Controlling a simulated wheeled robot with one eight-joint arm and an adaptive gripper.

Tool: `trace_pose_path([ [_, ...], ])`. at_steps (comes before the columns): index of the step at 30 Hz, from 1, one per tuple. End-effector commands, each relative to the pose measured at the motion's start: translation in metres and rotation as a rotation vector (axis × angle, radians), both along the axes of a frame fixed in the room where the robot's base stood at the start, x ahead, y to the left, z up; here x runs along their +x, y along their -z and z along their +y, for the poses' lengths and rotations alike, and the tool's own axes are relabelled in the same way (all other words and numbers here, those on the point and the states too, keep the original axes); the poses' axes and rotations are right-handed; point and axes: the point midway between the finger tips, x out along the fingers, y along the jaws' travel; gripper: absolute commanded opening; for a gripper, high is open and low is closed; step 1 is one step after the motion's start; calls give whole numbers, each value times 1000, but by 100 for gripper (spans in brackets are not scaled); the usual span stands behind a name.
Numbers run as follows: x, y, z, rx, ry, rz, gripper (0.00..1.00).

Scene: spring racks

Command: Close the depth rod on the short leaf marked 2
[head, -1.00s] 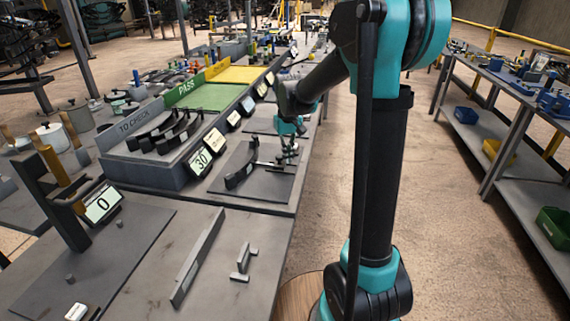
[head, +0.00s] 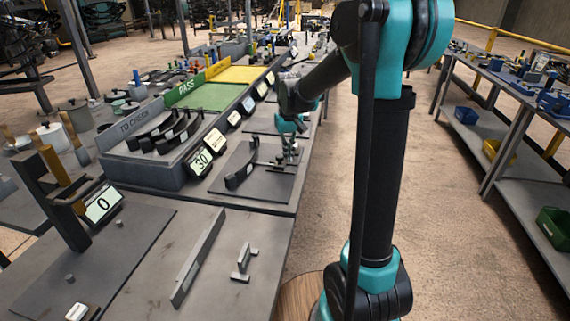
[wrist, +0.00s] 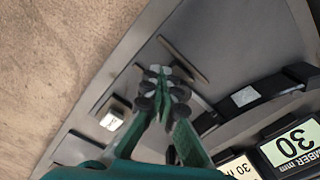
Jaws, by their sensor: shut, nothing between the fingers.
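My gripper (head: 287,158) reaches down over the dark plate (head: 262,187) of the middle station on the bench. In the wrist view my gripper (wrist: 158,78) is shut and empty, its dark-padded fingertips together above the plate. A dark curved leaf (head: 238,176) stands on edge on the plate, left of the gripper; in the wrist view it shows (wrist: 222,116) at right, with a pale label whose mark I cannot read. A thin dark bar (wrist: 184,58), perhaps the depth rod, lies just beyond the fingertips, seemingly apart from them. Whether it meets the leaf is unclear.
A display reading 30 (head: 201,161) stands beside the plate; it shows in the wrist view too (wrist: 293,145). A small white-topped block (wrist: 113,118) is near the plate's edge. Several curved leaves lie in the TO CHECK tray (head: 122,157). A display reading 0 (head: 102,205) stands nearer.

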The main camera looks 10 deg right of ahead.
Motion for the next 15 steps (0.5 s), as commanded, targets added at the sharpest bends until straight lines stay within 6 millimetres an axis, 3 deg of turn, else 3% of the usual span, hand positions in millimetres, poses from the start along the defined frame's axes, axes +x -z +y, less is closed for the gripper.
trace_pose_path([
  [15, 0, -29, 0, -1, 0, 1, 0],
])
